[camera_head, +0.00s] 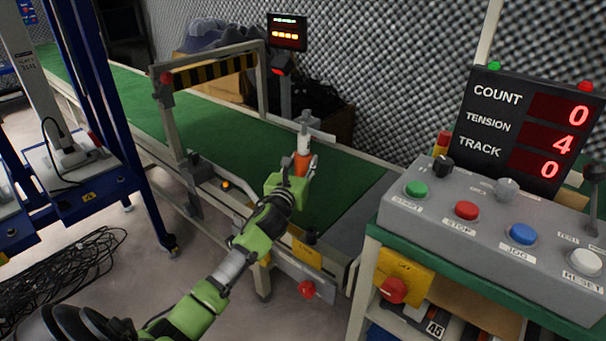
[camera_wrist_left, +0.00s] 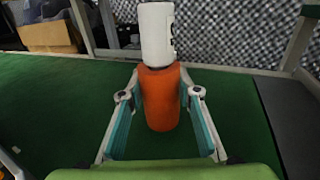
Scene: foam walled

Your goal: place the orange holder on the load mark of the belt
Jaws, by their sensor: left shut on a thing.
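The orange holder (camera_head: 301,164) is upright between the fingers of my left gripper (camera_head: 300,172), which is shut on it. It also shows in the left wrist view (camera_wrist_left: 160,105), with a white cylinder (camera_wrist_left: 156,35) with dark lettering standing on its top. The green belt (camera_head: 255,135) runs beneath and behind it. In the head view the gripper is over the near part of the belt's right end. I cannot tell whether the holder touches the belt. I see no load mark. My right gripper is in neither view.
A frame with a striped yellow-black bar (camera_head: 213,71) spans the belt behind the gripper. A grey button console (camera_head: 480,205) stands at the right, under a red-digit display (camera_head: 530,128). A blue cart (camera_head: 85,175) is at the left. The belt to the left looks clear.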

